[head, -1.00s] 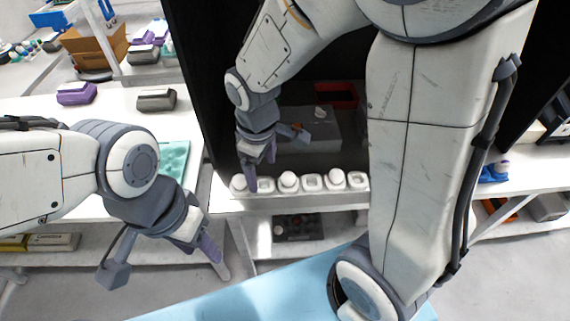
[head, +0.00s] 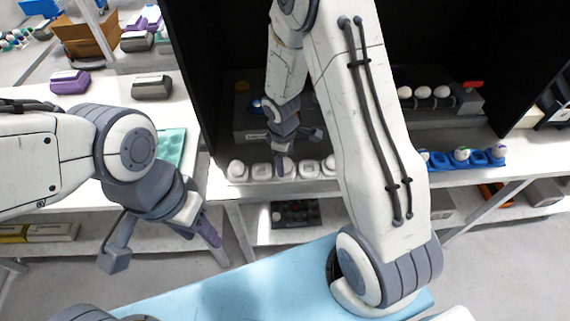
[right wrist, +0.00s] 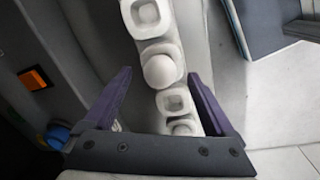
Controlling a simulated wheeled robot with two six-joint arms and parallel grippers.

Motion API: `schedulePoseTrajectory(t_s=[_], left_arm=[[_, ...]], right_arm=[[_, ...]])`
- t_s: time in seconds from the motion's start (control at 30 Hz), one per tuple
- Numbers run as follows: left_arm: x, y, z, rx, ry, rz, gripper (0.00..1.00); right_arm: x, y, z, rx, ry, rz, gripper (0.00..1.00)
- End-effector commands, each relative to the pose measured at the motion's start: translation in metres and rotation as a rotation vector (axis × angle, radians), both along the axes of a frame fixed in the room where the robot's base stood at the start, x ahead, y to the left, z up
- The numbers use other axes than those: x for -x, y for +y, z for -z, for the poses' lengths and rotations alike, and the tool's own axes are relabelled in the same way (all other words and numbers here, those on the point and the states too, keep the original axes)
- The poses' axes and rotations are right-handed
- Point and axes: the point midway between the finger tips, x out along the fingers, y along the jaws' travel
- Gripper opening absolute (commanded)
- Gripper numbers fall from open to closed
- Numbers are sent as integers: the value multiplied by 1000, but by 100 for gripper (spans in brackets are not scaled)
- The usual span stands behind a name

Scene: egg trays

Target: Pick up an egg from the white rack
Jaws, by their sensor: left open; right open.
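The white rack (head: 262,172) stands along the front edge of the shelf, with white eggs in some cups and other cups empty. An egg (head: 237,167) sits at its left end. My right gripper (head: 281,162) is open above the middle of the rack, close to the middle egg (head: 289,168). In the right wrist view the rack (right wrist: 175,101) runs between my open purple fingers, and an egg (right wrist: 162,71) lies between the fingertips. My left gripper (head: 203,230) is open and empty, left of the shelf.
A blue rack (head: 480,161) with eggs is at the right on the same shelf. More white eggs (head: 423,92) stand in a dark holder at the back right. Black walls flank the shelf. A teal tray (head: 171,146) lies on the left table.

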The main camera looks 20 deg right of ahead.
Motion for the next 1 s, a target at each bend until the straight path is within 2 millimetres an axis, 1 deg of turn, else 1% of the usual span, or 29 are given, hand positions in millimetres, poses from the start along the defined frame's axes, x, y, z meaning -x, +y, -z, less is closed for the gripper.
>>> schedulePoseTrajectory(t_s=[0.03,0.1,0.37,0.4,0.47,0.5,0.53,0.87,1.0], left_arm=[[0,0,3,0,0,0,50],[0,0,4,0,0,0,50],[0,0,4,0,0,0,50],[0,0,4,0,0,0,50],[0,0,4,0,0,0,50],[0,0,4,0,0,0,50],[0,0,4,0,0,0,50],[0,0,4,0,0,0,50],[0,0,2,0,0,0,50]], right_arm=[[-1,0,9,0,1,0,90],[-1,-1,15,0,0,0,90],[-2,-1,17,0,-1,1,90],[-2,-1,17,0,-1,1,86],[-2,-1,17,0,-1,1,63],[-2,-1,17,0,-1,1,48],[-2,-1,17,0,-1,1,39],[-2,-2,17,0,-2,2,39],[-3,-2,10,0,-4,2,39]])
